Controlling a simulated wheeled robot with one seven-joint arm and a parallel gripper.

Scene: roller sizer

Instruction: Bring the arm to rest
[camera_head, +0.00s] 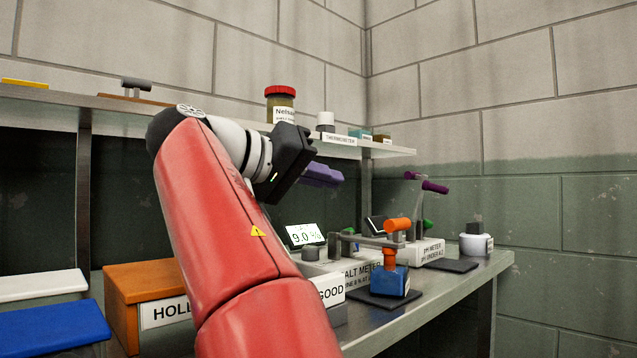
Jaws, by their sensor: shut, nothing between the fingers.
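My arm, red with a white and black wrist, rises from the bottom middle of the head view and bends to the right at the top. My gripper (322,175) is at its end, with purple fingers, in front of the shelf and above the bench. Its fingers look closed together, with nothing held between them. It touches nothing that I can see. The arm hides part of the bench and part of an orange box.
A bench (455,287) carries a salt meter (362,272), a blue and orange device (397,262) and a white pot (476,240). An orange box (125,293) stands left. The shelf (385,151) above holds a red-lidded jar (281,103). Purple-handled parts (434,186) stick up at right.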

